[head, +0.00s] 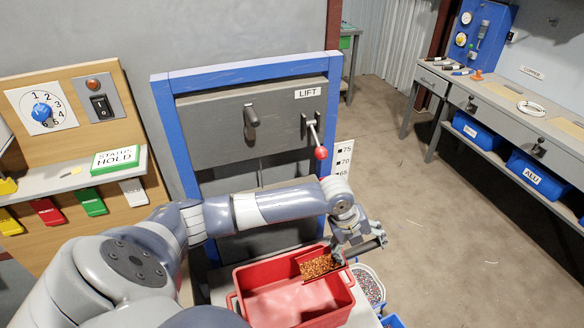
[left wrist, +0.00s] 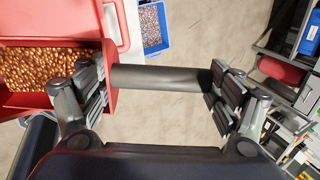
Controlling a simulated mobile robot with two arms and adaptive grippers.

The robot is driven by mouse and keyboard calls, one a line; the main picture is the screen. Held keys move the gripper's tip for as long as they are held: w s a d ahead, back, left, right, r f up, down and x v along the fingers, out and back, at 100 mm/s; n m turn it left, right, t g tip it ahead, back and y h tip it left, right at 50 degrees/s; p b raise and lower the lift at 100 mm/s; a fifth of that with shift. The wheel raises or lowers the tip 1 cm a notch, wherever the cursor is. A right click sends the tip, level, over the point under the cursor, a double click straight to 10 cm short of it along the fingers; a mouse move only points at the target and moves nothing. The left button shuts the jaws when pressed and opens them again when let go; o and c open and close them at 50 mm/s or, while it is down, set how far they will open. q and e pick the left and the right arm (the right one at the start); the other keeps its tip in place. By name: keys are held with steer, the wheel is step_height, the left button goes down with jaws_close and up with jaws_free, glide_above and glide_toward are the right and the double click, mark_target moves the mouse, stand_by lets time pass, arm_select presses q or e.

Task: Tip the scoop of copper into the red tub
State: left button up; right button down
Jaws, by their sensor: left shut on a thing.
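The red scoop (head: 304,267) holds a heap of copper granules (head: 321,266) and looks roughly level. In the head view it overlaps the back right corner of the red tub (head: 240,308); its height above the rim is unclear. The visible tub floor looks bare. My left gripper (head: 352,250) is shut on the scoop's dark handle (head: 371,246). In the left wrist view the handle (left wrist: 160,78) spans between the fingers, and the copper (left wrist: 45,68) lies in the scoop at left. My right gripper is not in view.
A white basket of mixed granules (head: 369,286) stands right of the tub, with a blue container (head: 392,321) in front. The blue-framed lift panel (head: 251,124) stands behind my arm. A status board (head: 88,120) is at left. Open floor (head: 450,240) lies at right, before a workbench (head: 510,103).

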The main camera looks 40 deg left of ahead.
arm_select(q)
steer(key=shift+s+a+r+t+h, duration=0.3)
steer(key=shift+s+a+t, duration=0.1)
steer(key=shift+s+a, duration=0.15)
steer(key=shift+s+r+t, duration=0.2)
steer(key=shift+r+t, duration=0.05)
steer(key=shift+t, duration=0.15)
steer(key=shift+a, duration=0.1)
steer(key=shift+s+a+h, duration=0.1)
steer(key=shift+s+h, duration=0.1)
steer(key=shift+h, duration=0.1)
steer(key=shift+s+a+r+t+h+b, duration=0.4)
steer(key=shift+s+a+r+t+b, duration=0.1)
steer(key=shift+s+b, duration=0.1)
steer(key=shift+s+r+t, duration=0.2)
steer(key=shift+r+t, duration=0.05)
steer(key=shift+t, duration=0.05)
steer(key=shift+a, duration=0.1)
